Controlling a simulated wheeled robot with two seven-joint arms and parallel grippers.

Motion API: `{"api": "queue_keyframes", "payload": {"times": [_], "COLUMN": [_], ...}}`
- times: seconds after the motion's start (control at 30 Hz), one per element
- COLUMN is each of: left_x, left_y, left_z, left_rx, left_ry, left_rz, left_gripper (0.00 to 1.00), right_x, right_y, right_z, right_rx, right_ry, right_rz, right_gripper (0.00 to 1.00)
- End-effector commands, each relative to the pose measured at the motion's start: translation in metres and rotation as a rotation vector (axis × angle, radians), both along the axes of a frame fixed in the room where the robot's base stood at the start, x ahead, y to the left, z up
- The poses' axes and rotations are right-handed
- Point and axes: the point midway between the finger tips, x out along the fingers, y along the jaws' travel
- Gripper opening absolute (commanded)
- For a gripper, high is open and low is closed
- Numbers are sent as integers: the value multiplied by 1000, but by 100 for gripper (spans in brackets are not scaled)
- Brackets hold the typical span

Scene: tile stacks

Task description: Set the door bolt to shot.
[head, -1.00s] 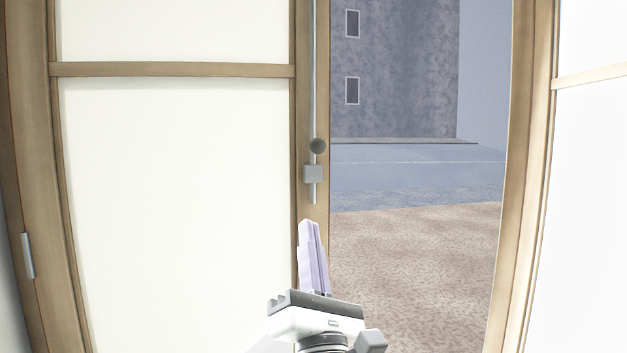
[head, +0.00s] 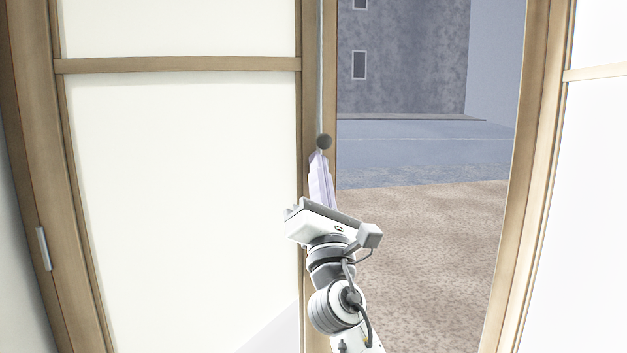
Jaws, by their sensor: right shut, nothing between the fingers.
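The door bolt (head: 320,85) is a thin grey vertical rod on the wooden edge stile of the left door leaf (head: 180,200). A dark round knob (head: 324,142) sits on the rod. My right gripper (head: 317,156) is shut and empty, its pale fingers pointing up with the tips just below the knob. I cannot tell whether the tips touch the knob. The fingers hide the lower end of the rod and its grey guide block. My left gripper is not in view.
The left leaf has pale panels and a wooden crossbar (head: 180,65). A grey hinge (head: 44,248) is at its left edge. To the right of the stile is an open gap onto brown ground (head: 430,250), then another wooden frame post (head: 535,170).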

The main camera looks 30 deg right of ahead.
Motion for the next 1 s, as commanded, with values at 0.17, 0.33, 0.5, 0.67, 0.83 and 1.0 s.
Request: {"api": "queue_keyframes", "payload": {"times": [0.17, 0.33, 0.5, 0.67, 0.83, 1.0], "left_x": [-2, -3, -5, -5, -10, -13], "left_y": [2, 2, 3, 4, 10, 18], "left_z": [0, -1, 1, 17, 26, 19], "left_rx": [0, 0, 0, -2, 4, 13], "left_ry": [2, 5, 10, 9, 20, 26], "left_rz": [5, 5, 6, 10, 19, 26], "left_gripper": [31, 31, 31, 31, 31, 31], "right_x": [0, 0, 0, 0, 0, -1], "right_y": [-3, -3, -3, -3, -3, -3], "right_z": [5, 5, 8, 27, 49, 50], "right_rx": [0, 0, 0, -1, 0, -1], "right_ry": [0, 0, 0, -1, -2, -4], "right_rz": [0, 0, 0, 0, 0, -1], "right_gripper": [0, 0, 0, 0, 0, 0]}}
